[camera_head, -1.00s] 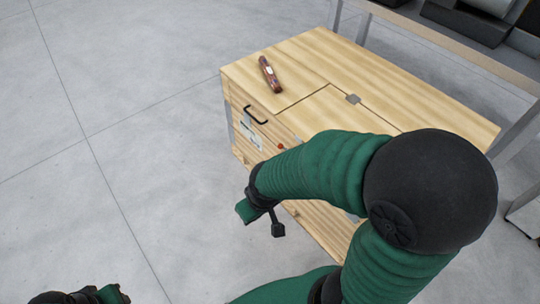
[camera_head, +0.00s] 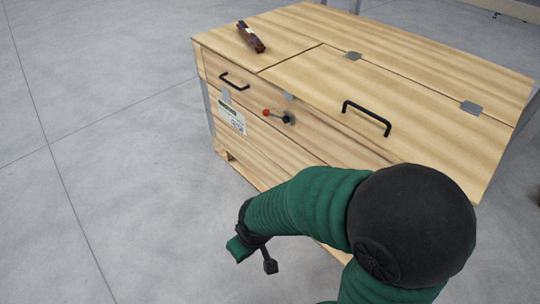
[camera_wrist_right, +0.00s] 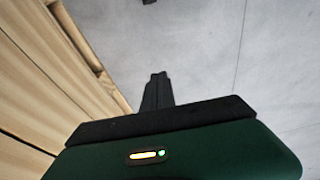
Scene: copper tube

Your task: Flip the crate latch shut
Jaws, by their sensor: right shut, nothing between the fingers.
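The wooden crate (camera_head: 225,62) stands on the floor in the head view, its hinged lid (camera_head: 420,105) lying closed. The latch (camera_head: 278,116), a small dark lever with a red knob, is on the front face below the lid edge. A small grey metal plate (camera_head: 288,96) sits above it at the lid edge. My right gripper (camera_head: 270,266) is in front of the crate, below and apart from the latch. In the right wrist view its fingers (camera_wrist_right: 158,88) are together and empty, with the crate's side at left. My left gripper is out of view.
A dark reddish-brown object (camera_head: 250,37) lies on the crate top. Black handles are on the front face (camera_head: 233,82) and the lid (camera_head: 366,117). My right arm hides the crate's lower right front. Floor (camera_head: 110,190) at left is clear.

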